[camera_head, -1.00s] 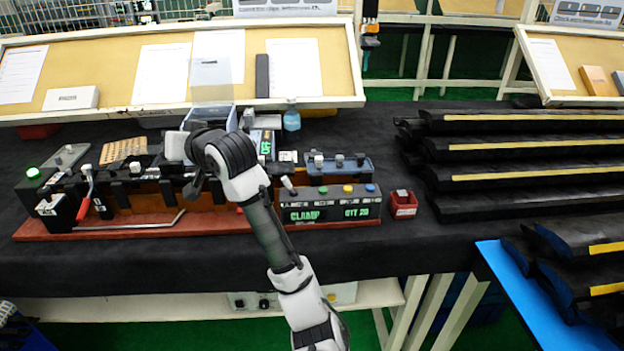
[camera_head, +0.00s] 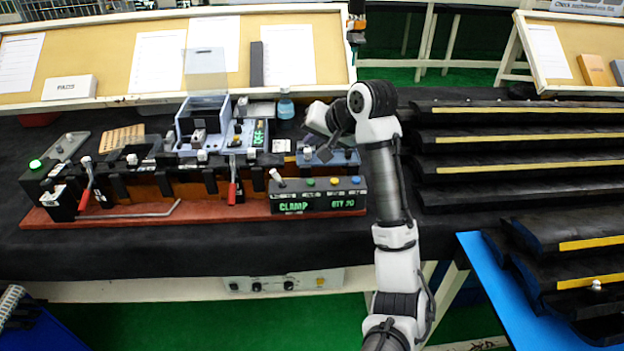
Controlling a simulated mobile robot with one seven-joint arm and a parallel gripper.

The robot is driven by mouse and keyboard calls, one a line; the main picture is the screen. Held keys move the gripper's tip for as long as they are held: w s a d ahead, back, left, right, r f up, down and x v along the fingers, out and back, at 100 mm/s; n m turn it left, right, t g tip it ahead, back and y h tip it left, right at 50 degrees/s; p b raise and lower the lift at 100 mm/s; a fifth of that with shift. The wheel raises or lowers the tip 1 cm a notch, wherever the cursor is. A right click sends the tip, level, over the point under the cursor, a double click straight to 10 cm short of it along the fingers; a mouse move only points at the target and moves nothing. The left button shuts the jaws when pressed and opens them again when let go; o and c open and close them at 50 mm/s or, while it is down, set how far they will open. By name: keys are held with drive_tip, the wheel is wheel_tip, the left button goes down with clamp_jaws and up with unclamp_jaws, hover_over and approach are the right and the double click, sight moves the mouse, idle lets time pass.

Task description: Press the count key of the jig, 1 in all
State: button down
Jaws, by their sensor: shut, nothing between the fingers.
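The jig (camera_head: 130,213) is a long fixture on a red base, with black clamps along it. Its control box (camera_head: 318,204) at the right end has a lit green display reading CLAMP and a QTY figure too blurred to read surely. On its top are a toggle lever (camera_head: 276,175) and green (camera_head: 310,182), yellow (camera_head: 334,181) and blue (camera_head: 356,180) buttons. I cannot read which is the count key. My gripper (camera_head: 316,158) is shut and empty, just behind and above the box, over a grey-blue switch unit (camera_head: 342,160). It appears apart from the buttons.
A grey-blue device with a clear raised lid (camera_head: 206,62) stands behind the jig. Black trim parts (camera_head: 515,140) are stacked at right, with more on a blue surface (camera_head: 490,275). The dark table front is clear.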

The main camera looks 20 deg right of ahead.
drive_tip(key=b, duration=0.6)
hover_over(311, 183)
drive_tip(key=f, duration=0.6)
drive_tip(key=shift+s+d+f, duration=0.2)
drive_tip(key=shift+d+f, duration=0.05)
drive_tip(key=shift+f, duration=0.1)
drive_tip(key=shift+f+b, duration=0.3)
drive_tip(key=shift+f, duration=0.75)
idle(0.5)
drive_tip(key=shift+f, duration=0.45)
drive_tip(key=shift+f, duration=0.45)
idle(0.4)
drive_tip(key=shift+r, duration=0.1)
drive_tip(key=shift+r+p, duration=0.8)
drive_tip(key=shift+r, duration=0.1)
